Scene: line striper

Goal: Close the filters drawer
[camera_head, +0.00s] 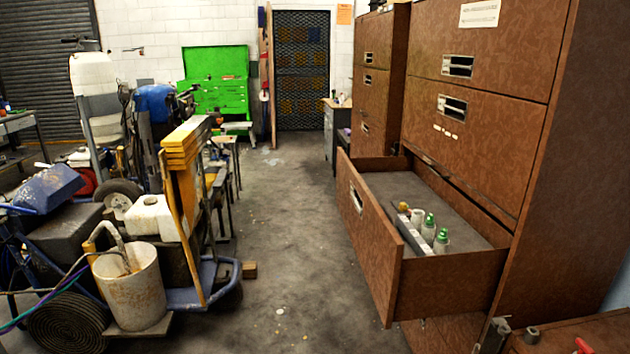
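The open drawer (372,238) sticks far out of the brown patterned cabinet (475,105) on the right, at a low level. Its front panel faces left toward the aisle and has a metal label-holder handle (356,199). The rest of the drawer floor is bare. The drawers above it are shut. No label that I can read says filters. Neither of my grippers is in view.
Line-striping machines with a white bucket (132,287) crowd the left side. A green tool chest (217,80) stands at the back. A reddish-brown surface (580,335) with small items is at the bottom right.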

